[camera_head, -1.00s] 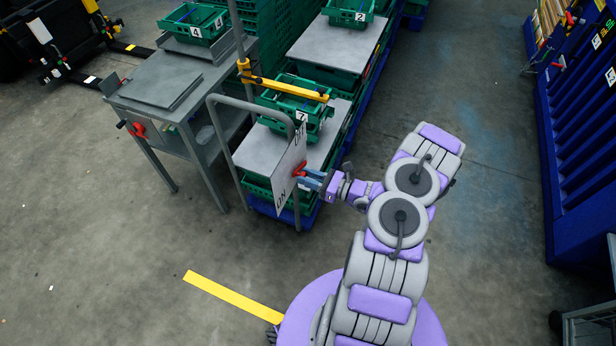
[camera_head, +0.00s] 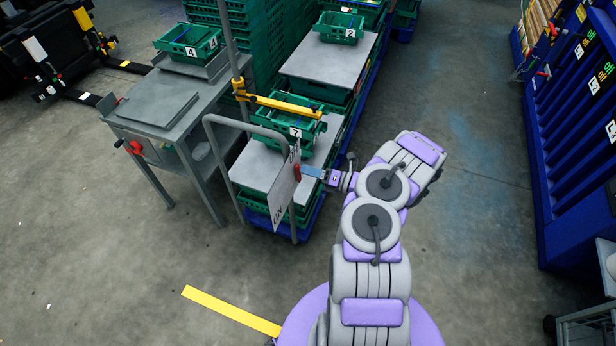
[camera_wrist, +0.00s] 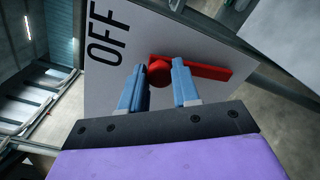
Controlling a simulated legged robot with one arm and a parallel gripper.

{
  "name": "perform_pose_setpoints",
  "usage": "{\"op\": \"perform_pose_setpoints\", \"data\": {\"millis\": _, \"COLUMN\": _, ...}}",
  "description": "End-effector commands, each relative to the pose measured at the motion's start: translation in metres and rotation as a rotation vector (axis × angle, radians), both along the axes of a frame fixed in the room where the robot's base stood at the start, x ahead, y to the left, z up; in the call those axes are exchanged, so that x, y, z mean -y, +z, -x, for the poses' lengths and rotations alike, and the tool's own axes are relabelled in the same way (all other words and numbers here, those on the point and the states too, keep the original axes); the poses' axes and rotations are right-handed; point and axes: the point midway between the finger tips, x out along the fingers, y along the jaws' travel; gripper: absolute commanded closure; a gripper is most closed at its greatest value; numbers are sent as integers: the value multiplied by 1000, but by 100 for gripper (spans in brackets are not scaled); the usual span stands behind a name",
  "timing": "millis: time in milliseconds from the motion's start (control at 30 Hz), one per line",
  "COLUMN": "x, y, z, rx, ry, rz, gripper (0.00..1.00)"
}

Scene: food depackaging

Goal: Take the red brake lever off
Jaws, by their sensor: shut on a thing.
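The red brake lever (camera_wrist: 208,70) is mounted on a white sign plate (camera_wrist: 112,82) lettered OFF in the wrist view. Its round hub is at the left and its bar points right in that view. My gripper (camera_wrist: 161,76) has its two blue fingers on the lever, one near the hub and one over the bar. In the head view the red lever (camera_head: 298,173) shows small at my gripper's tip (camera_head: 303,171), on the ON/OFF plate (camera_head: 283,195) of the cart. The fingers hide part of the lever.
The cart's grey handle frame (camera_head: 213,150) stands left of the plate. Green crates (camera_head: 290,121) sit on the cart. A grey table (camera_head: 165,110) stands to the left, and a blue rack (camera_head: 575,150) to the right. Floor right of the cart is clear.

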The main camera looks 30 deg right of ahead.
Motion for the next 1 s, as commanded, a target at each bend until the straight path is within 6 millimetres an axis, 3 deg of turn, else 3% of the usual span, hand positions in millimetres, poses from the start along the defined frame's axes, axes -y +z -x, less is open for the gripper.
{"op": "perform_pose_setpoints", "data": {"millis": 400, "x": 14, "y": -1, "z": -11, "rx": -127, "ry": -1, "rz": -155, "gripper": 100}}
{"op": "perform_pose_setpoints", "data": {"millis": 967, "x": 18, "y": 0, "z": -13, "rx": -144, "ry": -5, "rz": -181, "gripper": 100}}
{"op": "perform_pose_setpoints", "data": {"millis": 1000, "x": 18, "y": 0, "z": -13, "rx": -143, "ry": -5, "rz": -180, "gripper": 67}}
